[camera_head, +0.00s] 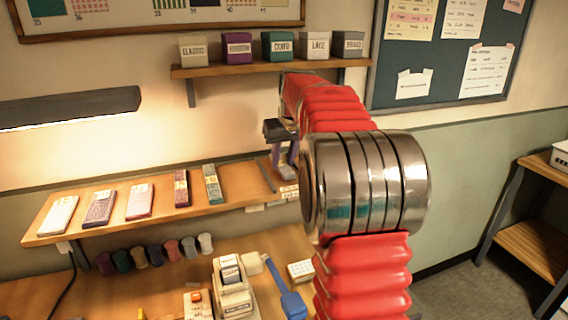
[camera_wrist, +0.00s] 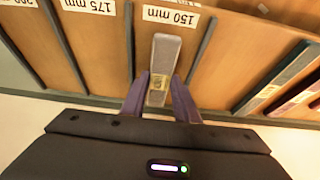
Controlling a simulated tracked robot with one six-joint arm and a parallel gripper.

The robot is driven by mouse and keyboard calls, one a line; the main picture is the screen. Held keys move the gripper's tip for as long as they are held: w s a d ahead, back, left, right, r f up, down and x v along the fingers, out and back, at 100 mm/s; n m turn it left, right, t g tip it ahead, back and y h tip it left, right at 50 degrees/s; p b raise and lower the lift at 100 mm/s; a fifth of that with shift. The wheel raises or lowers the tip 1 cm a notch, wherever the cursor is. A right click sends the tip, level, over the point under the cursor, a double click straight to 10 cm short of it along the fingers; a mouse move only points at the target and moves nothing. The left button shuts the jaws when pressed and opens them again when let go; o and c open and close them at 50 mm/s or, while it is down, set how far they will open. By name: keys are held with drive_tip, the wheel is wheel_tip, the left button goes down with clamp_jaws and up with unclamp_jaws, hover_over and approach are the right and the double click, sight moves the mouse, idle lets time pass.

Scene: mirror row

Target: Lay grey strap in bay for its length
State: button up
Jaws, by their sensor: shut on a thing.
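My gripper (camera_wrist: 161,84) shows its two purple fingers in the wrist view, one on each side of the grey strap (camera_wrist: 166,50). It is shut on the strap, near a yellowish band on it. The strap is over the wooden bay labelled 150 mm (camera_wrist: 172,17), between two dark dividers, its far end near the label. Whether it touches the bay floor I cannot tell. In the head view my gripper (camera_head: 283,158) is at the right end of the sloped shelf (camera_head: 235,182); the strap is not clear there.
A bay labelled 175 mm (camera_wrist: 91,28) lies beside it, apparently empty. Several wrapped straps lie along the shelf, including a teal one (camera_head: 212,184). Below are spools (camera_head: 155,252) and a tape dispenser (camera_head: 233,290). Labelled boxes (camera_head: 238,48) stand on the upper shelf.

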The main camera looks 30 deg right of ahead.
drive_tip(key=shift+f, duration=0.65)
drive_tip(key=o, duration=1.2)
drive_tip(key=shift+f, duration=0.1)
drive_tip(key=shift+c, duration=0.2)
drive_tip(key=v, duration=1.2)
